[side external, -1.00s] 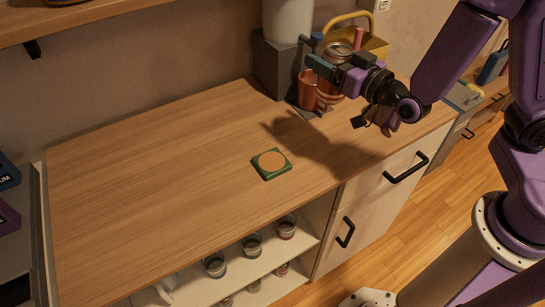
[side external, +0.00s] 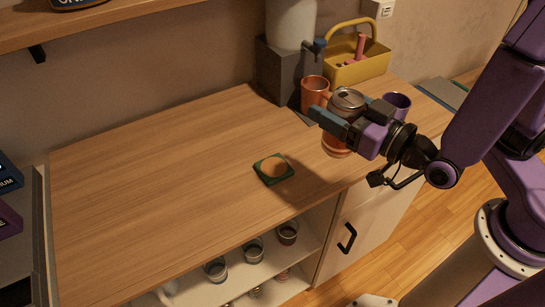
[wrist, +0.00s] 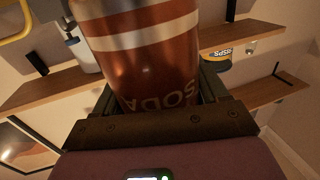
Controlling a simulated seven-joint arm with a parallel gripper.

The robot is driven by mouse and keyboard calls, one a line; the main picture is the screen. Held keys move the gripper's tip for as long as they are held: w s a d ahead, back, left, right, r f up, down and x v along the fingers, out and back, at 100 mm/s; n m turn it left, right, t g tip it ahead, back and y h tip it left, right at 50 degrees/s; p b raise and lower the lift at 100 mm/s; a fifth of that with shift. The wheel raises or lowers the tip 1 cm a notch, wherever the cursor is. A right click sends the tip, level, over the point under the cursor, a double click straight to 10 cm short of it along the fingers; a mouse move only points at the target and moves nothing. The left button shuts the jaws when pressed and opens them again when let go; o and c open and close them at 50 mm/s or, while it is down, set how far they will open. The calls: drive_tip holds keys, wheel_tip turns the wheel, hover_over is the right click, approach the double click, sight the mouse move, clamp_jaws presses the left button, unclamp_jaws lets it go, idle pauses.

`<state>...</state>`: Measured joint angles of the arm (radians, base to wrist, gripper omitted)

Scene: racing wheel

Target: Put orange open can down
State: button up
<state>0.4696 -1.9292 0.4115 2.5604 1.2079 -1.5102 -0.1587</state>
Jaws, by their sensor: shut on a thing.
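My gripper (side external: 342,123) is shut on the orange open can (side external: 336,147), which has a silver top and pale bands. I hold it upright above the right part of the wooden counter. In the wrist view the can (wrist: 150,65) fills the space between the fingers (wrist: 160,110), with "SODA" lettering near the fingers. The gripper hides the can's middle in the side view. I cannot tell the exact gap between the can's base and the counter.
A green square coaster (side external: 273,169) with an orange centre lies left of the can on the counter (side external: 160,180). An orange cup (side external: 314,92), a purple mug (side external: 397,104), a grey dispenser (side external: 283,70) and a yellow caddy (side external: 355,66) stand behind. The counter's left side is clear.

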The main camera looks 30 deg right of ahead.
drive_tip(key=shift+w+a+f, duration=1.2)
drive_tip(key=shift+w+f, duration=0.75)
drive_tip(key=shift+f, duration=0.15)
drive_tip(key=shift+w+a+f, duration=1.15)
drive_tip(key=shift+w+f, duration=0.85)
drive_tip(key=shift+f, duration=0.05)
drive_tip(key=shift+w+a+f, duration=1.2)
drive_tip(key=shift+w+f, duration=0.75)
drive_tip(key=shift+f, duration=0.15)
drive_tip(key=shift+f, duration=0.2)
drive_tip(key=o, duration=1)
